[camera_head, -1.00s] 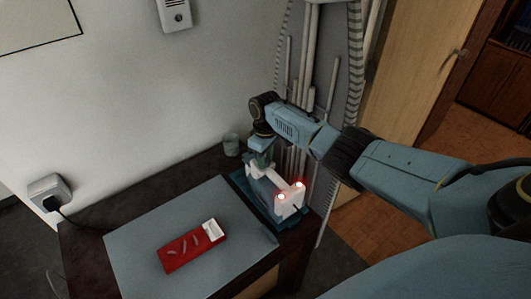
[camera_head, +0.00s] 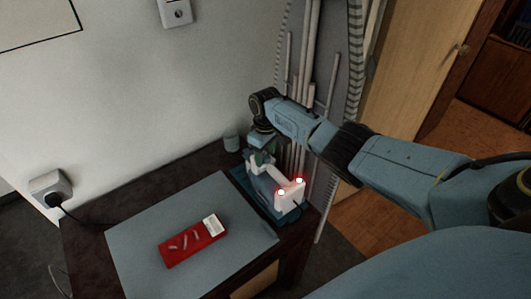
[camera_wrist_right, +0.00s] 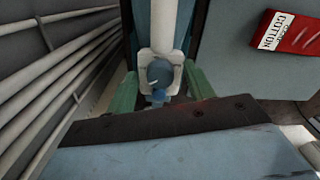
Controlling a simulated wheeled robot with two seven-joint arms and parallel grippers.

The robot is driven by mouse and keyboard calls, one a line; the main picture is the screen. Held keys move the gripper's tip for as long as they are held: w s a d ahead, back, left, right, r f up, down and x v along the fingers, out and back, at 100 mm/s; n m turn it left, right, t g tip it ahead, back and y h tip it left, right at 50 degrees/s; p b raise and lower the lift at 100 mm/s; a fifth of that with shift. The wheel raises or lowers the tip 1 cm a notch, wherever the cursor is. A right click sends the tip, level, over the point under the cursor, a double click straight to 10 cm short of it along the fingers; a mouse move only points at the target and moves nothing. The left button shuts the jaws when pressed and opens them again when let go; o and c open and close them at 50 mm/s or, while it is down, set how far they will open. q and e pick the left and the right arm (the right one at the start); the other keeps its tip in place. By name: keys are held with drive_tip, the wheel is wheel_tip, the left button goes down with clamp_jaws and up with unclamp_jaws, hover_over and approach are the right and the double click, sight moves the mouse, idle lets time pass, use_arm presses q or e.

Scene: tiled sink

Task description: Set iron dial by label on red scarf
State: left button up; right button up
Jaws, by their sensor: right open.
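The red scarf (camera_head: 190,243) lies folded on the grey-blue mat. Its white label (camera_head: 213,224) faces up, and in the right wrist view the label (camera_wrist_right: 277,31) reads "COTTON". The iron (camera_head: 272,182), white and blue with two red lights at its near end, stands on a dark blue base at the mat's right. In the right wrist view the iron's round blue dial (camera_wrist_right: 160,73) with a pale pointer mark sits on a white plate. My right gripper (camera_wrist_right: 158,92) is open, its green fingers on either side of the dial. My left gripper is not in view.
The mat (camera_head: 130,265) covers much of the dark table. A small blue-grey cup (camera_head: 231,142) stands behind the iron near the wall. A wall socket (camera_head: 50,188) with a plugged cord is at left. Pipes (camera_head: 309,90) rise close behind the iron.

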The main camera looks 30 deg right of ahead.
sight(265, 156)
wheel_tip(265, 156, up, 13)
drive_tip(key=p, duration=0.2)
drive_tip(key=shift+r, duration=0.2)
idle(0.5)
